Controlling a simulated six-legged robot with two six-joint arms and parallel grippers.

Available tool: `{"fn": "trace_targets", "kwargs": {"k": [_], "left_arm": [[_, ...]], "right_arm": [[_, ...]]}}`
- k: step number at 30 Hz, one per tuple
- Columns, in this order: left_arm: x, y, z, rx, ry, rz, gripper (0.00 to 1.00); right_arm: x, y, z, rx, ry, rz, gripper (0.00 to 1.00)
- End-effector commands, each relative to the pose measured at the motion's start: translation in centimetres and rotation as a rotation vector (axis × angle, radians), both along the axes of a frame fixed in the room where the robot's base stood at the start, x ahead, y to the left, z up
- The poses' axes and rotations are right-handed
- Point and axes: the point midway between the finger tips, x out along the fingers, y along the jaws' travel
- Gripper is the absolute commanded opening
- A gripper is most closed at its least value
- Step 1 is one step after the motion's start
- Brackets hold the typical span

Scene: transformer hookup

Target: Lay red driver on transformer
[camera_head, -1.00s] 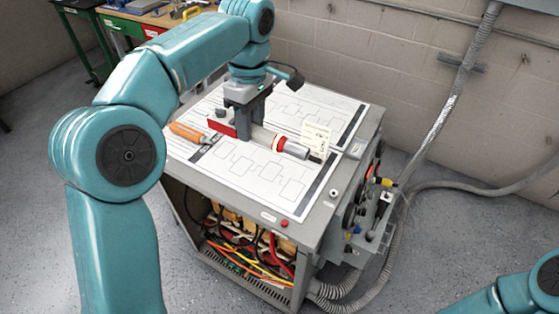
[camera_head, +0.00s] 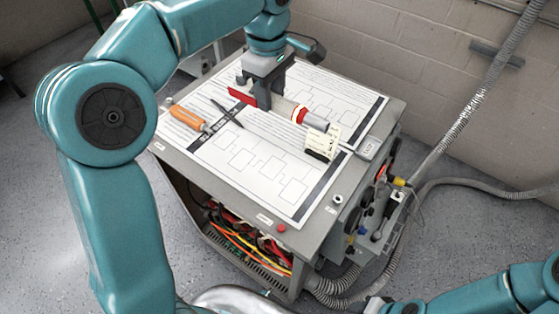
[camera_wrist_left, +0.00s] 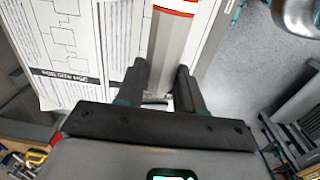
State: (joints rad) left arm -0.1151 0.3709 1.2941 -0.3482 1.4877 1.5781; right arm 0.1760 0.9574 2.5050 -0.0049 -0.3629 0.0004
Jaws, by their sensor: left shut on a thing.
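My left gripper (camera_head: 268,98) is over the top of the grey cabinet that I take for the transformer (camera_head: 270,195). It is shut on a grey cylindrical tool with a red band (camera_head: 314,122), which also shows between the black fingers in the left wrist view (camera_wrist_left: 172,45). A red piece (camera_head: 242,96) shows on the left side of the jaws; I cannot tell whether it belongs to the tool. I cannot tell whether the tool touches the top. An orange-handled driver (camera_head: 188,118) lies at the top's left edge. My right gripper is not in view.
Printed diagram sheets (camera_head: 250,150) cover most of the top. A dark thin tool (camera_head: 227,113) lies on them, and a small tag (camera_head: 322,143) is near the right edge. A grey conduit (camera_head: 462,118) runs along the wall. The front sheet area is clear.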

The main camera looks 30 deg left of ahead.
Motion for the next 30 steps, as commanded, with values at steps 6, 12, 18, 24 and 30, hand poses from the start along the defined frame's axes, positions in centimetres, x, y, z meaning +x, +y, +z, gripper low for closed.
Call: {"fn": "trace_targets", "kwargs": {"k": [6,12,18,24,30], "left_arm": [[-0.3,0.0,0.0,0.000,-0.002,0.000,0.00],[-0.4,0.0,-3.4,0.000,0.003,-0.001,0.00],[-0.3,0.1,-9.0,0.001,0.005,0.000,0.00],[-0.1,0.1,-13.7,0.000,0.002,-0.001,0.00],[0.1,0.1,-15.7,0.001,-0.001,0.000,0.00]], "right_arm": [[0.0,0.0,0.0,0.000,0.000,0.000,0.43],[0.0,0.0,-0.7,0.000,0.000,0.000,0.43],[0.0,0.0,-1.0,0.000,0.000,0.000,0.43],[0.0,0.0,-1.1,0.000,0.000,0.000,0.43],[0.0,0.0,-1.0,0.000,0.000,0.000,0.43]]}}
